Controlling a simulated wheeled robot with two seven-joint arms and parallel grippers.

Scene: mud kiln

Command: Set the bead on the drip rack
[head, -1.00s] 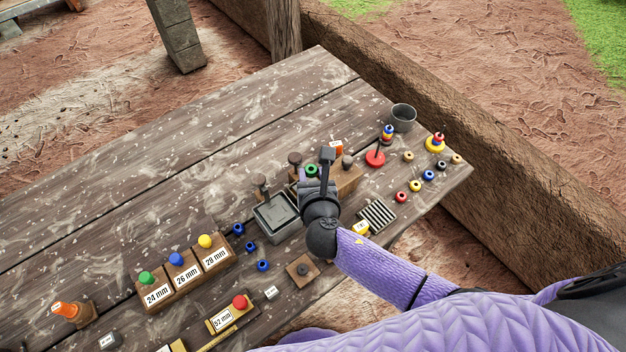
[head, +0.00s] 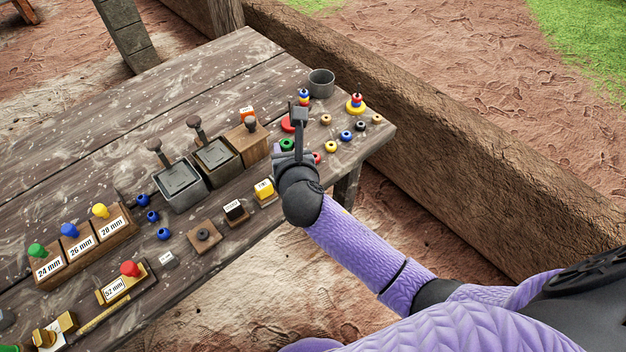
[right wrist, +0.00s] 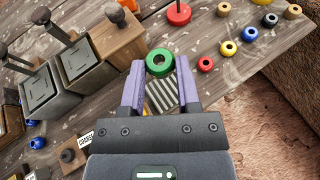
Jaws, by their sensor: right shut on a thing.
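The green ring-shaped bead (right wrist: 160,72) is between the purple fingers of my right gripper (right wrist: 159,66), which is shut on it. The bead (head: 287,144) also shows beside my right gripper (head: 291,151) in the head view. The drip rack (right wrist: 161,97), a small striped grey slatted piece, lies below the fingers in the right wrist view, partly covered by them and the bead. In the head view my arm hides the rack. The bead appears above the rack, but I cannot tell the gap. My left gripper is not in view.
Lidded dark containers (head: 181,183) and a wooden block (head: 247,140) stand left of the gripper. Several loose coloured beads (head: 346,136), a red disc (right wrist: 179,13) and a grey cup (head: 321,82) are near the right table edge. Labelled blocks (head: 81,246) stand at the left.

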